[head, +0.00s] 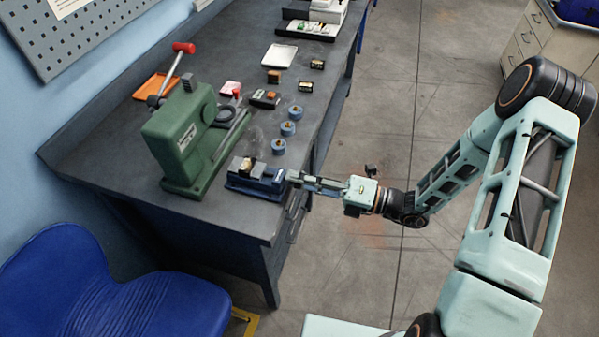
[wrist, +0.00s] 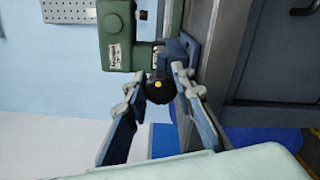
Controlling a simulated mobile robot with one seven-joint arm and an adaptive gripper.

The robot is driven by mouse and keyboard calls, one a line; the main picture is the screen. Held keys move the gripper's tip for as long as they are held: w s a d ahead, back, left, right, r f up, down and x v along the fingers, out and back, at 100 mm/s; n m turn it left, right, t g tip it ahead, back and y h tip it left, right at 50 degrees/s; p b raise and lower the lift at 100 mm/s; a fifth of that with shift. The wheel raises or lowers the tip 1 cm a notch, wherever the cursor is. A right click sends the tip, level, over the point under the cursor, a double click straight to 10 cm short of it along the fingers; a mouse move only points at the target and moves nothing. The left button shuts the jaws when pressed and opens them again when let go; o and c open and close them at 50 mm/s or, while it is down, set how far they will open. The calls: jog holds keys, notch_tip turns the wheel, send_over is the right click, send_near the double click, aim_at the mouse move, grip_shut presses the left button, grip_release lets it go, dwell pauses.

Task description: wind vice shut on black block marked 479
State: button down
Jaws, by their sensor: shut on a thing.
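A small blue vice (head: 262,184) stands near the front right edge of the dark bench. A small dark and tan block (head: 249,167) shows at its jaws; no number on it can be read, and I cannot tell if the jaws touch it. My gripper (head: 293,177) reaches in from the right, level with the vice's right end. In the wrist view my gripper (wrist: 162,82) is shut on the vice's round black knob (wrist: 159,89), which has a yellow dot. The blue vice body (wrist: 185,46) shows behind the knob, and the block is hidden there.
A green press (head: 185,138) with a red-knobbed lever stands left of the vice. Several blue round pieces (head: 288,129) stand behind the vice. Small blocks, an orange tray (head: 155,87) and a white tray (head: 279,55) lie farther back. A blue chair (head: 110,285) is at front left.

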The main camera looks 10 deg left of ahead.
jog(key=m+p, duration=0.2)
jog(key=m, duration=0.3)
jog(key=shift+f+m+p, duration=0.1)
jog(key=shift+m+p, duration=0.2)
jog(key=shift+m, duration=0.1)
dwell(0.4)
jog(key=c, duration=1.6)
grip_release()
jog(key=d, duration=0.8)
jog(key=s+d, duration=0.1)
jog(key=d, duration=0.3)
